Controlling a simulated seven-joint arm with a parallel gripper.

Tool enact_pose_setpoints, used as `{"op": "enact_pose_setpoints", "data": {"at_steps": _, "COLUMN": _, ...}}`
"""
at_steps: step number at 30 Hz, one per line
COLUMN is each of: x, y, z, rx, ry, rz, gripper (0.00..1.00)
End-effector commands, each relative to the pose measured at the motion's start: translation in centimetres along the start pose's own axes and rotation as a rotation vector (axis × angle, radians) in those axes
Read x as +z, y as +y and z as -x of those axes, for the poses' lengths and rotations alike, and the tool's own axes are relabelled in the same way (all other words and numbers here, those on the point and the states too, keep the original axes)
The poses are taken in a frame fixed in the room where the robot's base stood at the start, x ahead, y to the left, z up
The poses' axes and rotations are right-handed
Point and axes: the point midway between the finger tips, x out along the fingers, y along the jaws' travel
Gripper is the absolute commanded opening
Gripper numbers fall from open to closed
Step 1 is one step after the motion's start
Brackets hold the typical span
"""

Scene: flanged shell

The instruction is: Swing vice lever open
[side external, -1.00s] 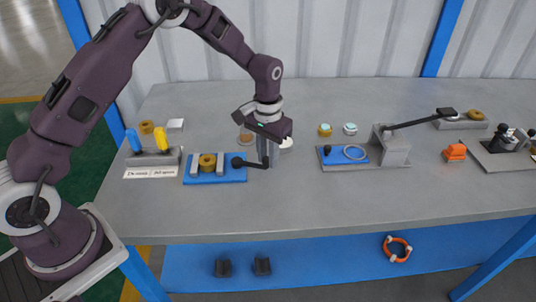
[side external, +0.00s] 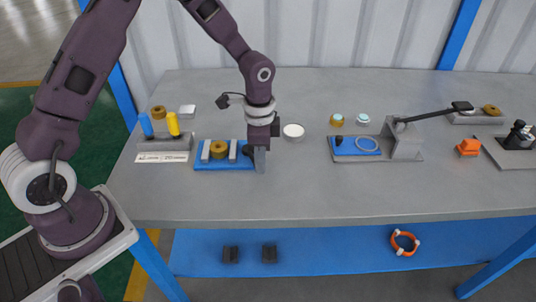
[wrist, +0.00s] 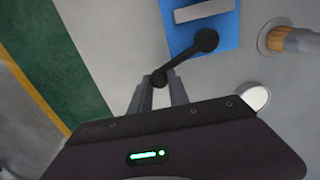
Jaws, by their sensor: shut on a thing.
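The vice is a blue base (side external: 205,165) with two grey jaws (side external: 233,151) and a brass flanged shell (side external: 218,150) between them. Its black lever (side external: 248,151) is at the base's right end, mostly hidden by my gripper in the side view. My gripper (side external: 260,163) is upright at that end, seen nearly edge-on. In the wrist view, the lever (wrist: 187,57) runs from a round pivot on the blue base to a knob between my fingertips (wrist: 160,83). My gripper is shut on this knob end.
A white round piece (side external: 293,131) lies just right of my gripper. Left of the vice is a stand with blue and yellow handles (side external: 163,145). Farther right is a blue-and-grey fixture with a long black arm (side external: 430,115). The table front is clear.

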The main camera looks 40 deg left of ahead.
Motion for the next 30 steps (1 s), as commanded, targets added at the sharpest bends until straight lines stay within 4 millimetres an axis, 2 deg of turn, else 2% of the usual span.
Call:
{"op": "enact_pose_setpoints", "data": {"at_steps": 6, "x": 1.4, "y": 0.5, "z": 0.1, "rx": 0.000, "ry": 0.001, "rz": -0.166, "gripper": 0.00}}
{"op": "enact_pose_setpoints", "data": {"at_steps": 15, "x": 2.7, "y": 0.7, "z": 0.1, "rx": -0.001, "ry": 0.001, "rz": -0.321, "gripper": 0.00}}
{"op": "enact_pose_setpoints", "data": {"at_steps": 30, "x": 3.3, "y": 0.8, "z": 0.1, "rx": -0.001, "ry": -0.001, "rz": -0.387, "gripper": 0.00}}
